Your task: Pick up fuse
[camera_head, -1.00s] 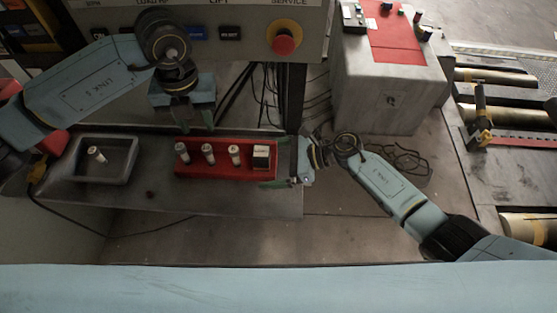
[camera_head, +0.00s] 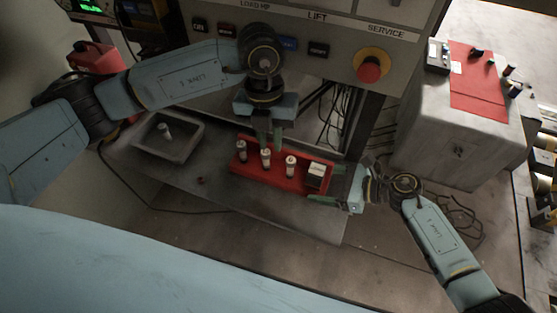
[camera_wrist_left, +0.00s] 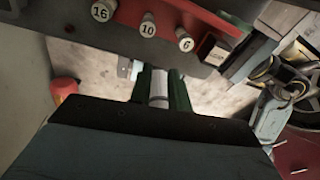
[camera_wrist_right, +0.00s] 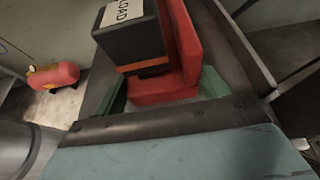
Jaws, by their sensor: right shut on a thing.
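A red fuse rack (camera_head: 275,182) stands on the grey bench with three pale fuses, a left fuse (camera_head: 241,150), a middle fuse (camera_head: 266,158) and a right fuse (camera_head: 291,165). In the left wrist view they read 16 (camera_wrist_left: 102,11), 10 (camera_wrist_left: 147,26) and 6 (camera_wrist_left: 184,41). Another fuse (camera_head: 165,131) stands in a grey tray (camera_head: 190,150). My left gripper (camera_head: 268,142) points down behind the rack, near the middle fuse, fingers apart. My right gripper (camera_head: 327,184) is shut on the rack's right end.
A black block (camera_wrist_right: 133,35) marked LOAD sits on the rack's right end. The control panel with a red knob (camera_head: 369,72) rises behind the bench. A grey cabinet (camera_head: 455,140) stands at the right. The bench front is mostly clear.

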